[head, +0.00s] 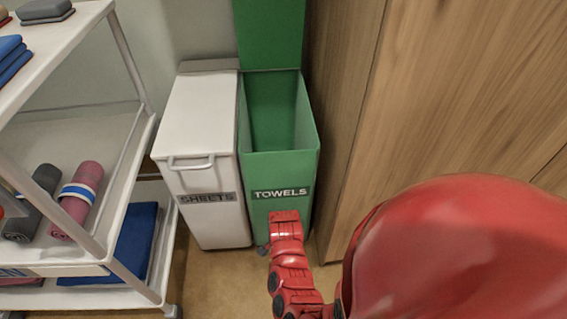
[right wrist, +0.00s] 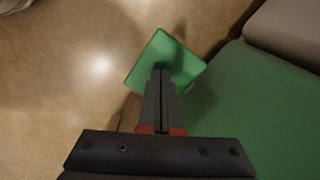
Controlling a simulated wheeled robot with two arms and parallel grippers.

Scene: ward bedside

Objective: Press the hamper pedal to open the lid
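The green hamper (head: 279,167) marked TOWELS stands against the wooden panel in the head view. Its lid (head: 268,35) is raised and its inside shows. In the right wrist view its green side (right wrist: 265,105) fills the right. The green square pedal (right wrist: 142,76) lies ahead of my right gripper (right wrist: 161,72). The closed fingers overlap the pedal and seem to press on it; exact contact is hard to tell. In the head view my red right arm reaches down before the hamper and hides the pedal. My left gripper is out of view.
A white hamper (head: 197,120) marked SHEETS, lid closed, stands just left of the green one. A white shelf cart (head: 85,140) with rolled and folded cloths is at the left. A wooden panel (head: 345,110) is close on the right. Bare floor (head: 215,285) shows in front.

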